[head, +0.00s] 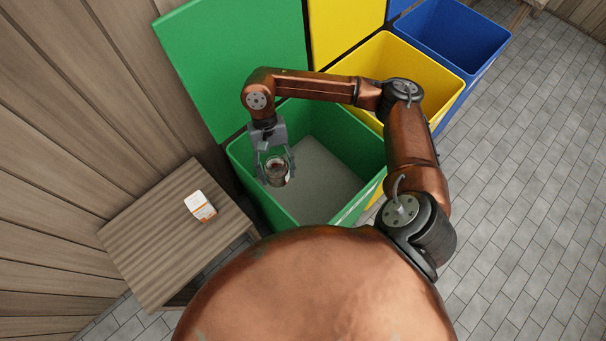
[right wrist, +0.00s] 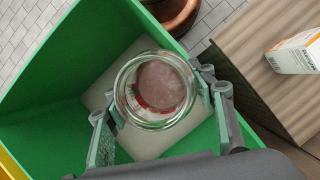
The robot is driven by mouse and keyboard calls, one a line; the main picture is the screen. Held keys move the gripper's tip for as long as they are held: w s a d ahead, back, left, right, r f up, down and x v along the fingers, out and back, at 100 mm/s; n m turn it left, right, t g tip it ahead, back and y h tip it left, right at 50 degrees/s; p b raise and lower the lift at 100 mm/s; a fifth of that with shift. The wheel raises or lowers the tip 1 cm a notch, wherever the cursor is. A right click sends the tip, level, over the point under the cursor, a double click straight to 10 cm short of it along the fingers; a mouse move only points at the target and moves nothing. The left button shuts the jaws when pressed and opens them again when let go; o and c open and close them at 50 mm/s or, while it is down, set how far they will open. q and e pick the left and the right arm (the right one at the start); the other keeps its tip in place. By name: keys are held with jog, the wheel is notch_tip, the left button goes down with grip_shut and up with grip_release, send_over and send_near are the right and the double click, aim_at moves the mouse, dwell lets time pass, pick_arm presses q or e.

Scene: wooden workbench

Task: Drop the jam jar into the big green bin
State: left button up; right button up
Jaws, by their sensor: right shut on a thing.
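The jam jar (head: 276,172) is a small clear glass jar with reddish-brown contents. My right gripper (head: 275,168) is shut on it, one finger on each side. In the right wrist view the jar (right wrist: 158,90) shows its round glass top between the fingers of my right gripper (right wrist: 160,110). The big green bin (head: 374,190) stands with its lid up. The jar is over its opening, toward the left side, with the pale bin floor visible below. My left gripper is not in view.
A small wooden table (head: 150,232) stands left of the bin and carries a white and orange box (head: 200,206). A yellow bin (head: 440,72) and a blue bin (head: 470,40), both open, stand right of the green one. A plank wall is at the left.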

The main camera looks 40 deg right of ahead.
jog(key=m, duration=0.2)
jog(key=m+t+y+p, duration=0.1)
jog(key=m, duration=0.2)
jog(key=shift+a+y, duration=0.1)
jog(key=shift+y, duration=0.2)
jog(key=m, duration=0.1)
jog(key=d+m+t+p, duration=0.1)
jog(key=m, duration=0.1)
jog(key=w+m+t+y+p, duration=0.1)
jog(key=m, duration=0.1)
jog(key=shift+w+d+f, duration=0.1)
jog(key=shift+d+f, duration=0.2)
jog(key=shift+d, duration=0.05)
pick_arm(q)
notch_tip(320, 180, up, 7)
jog(key=p, duration=0.3)
pick_arm(e)
jog(key=d+m+t+h, duration=0.2)
jog(key=d+m+t, duration=0.3)
jog(key=d+m, duration=1)
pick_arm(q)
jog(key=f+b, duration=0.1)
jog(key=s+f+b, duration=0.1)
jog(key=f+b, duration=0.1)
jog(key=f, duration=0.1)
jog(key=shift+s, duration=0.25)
pick_arm(e)
notch_tip(320, 180, down, 6)
jog(key=shift+s, duration=0.35)
